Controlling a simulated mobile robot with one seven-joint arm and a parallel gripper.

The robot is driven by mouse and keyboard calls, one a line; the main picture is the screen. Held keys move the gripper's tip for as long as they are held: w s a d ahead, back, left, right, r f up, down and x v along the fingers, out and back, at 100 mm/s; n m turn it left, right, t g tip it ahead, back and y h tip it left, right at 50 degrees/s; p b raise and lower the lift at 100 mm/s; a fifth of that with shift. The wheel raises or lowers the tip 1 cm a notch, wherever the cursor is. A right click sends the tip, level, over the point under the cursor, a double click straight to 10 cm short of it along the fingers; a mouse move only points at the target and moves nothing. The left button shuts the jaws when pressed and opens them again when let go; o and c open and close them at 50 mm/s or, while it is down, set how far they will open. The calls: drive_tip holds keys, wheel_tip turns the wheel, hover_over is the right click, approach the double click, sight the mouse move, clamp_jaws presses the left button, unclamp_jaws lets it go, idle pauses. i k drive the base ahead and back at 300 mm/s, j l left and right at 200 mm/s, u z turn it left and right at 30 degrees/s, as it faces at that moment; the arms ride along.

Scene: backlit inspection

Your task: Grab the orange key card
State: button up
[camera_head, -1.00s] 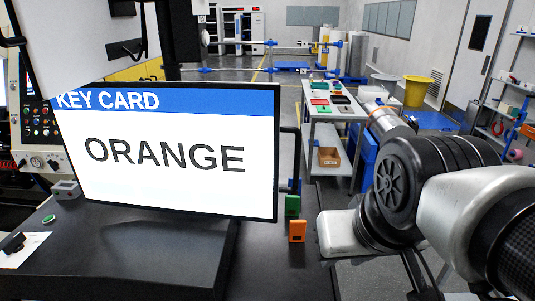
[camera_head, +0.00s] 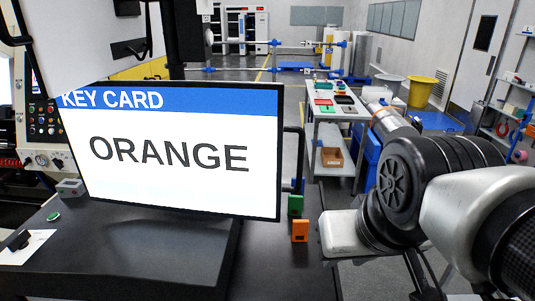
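A small orange upright piece (camera_head: 300,231) with a darker mark near its top is on the right part of the dark worktop, just right of the monitor. It looks like the orange key card, but it is too small to be sure. A similar green piece (camera_head: 295,204) is just behind it. The monitor screen (camera_head: 170,155) reads "KEY CARD ORANGE". My arm reaches in from the right, and its pale link end is a little to the right of the orange piece in the picture. My gripper's fingers do not show.
The dark worktop (camera_head: 275,270) has bare room in front of the orange piece. The monitor and a black bent bar (camera_head: 301,150) stand close to its left and behind. A white cart (camera_head: 345,116) with several coloured items stands farther back. A yellow bin (camera_head: 422,92) is beyond.

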sight(300, 227)
drive_tip(key=i+l+u, duration=0.1)
drive_tip(key=l+u, duration=0.15)
drive_tip(key=u, duration=0.15)
drive_tip(key=l+u, duration=0.2)
drive_tip(key=u, duration=0.2)
drive_tip(key=l+u, duration=0.4)
drive_tip(key=i+l, duration=0.1)
drive_tip(key=l, duration=0.5)
drive_tip(key=i+l, duration=0.15)
drive_tip(key=l, duration=0.2)
drive_tip(key=l+z, duration=0.1)
drive_tip(key=z, duration=0.25)
drive_tip(key=i+z, duration=0.15)
drive_tip(key=z, duration=0.2)
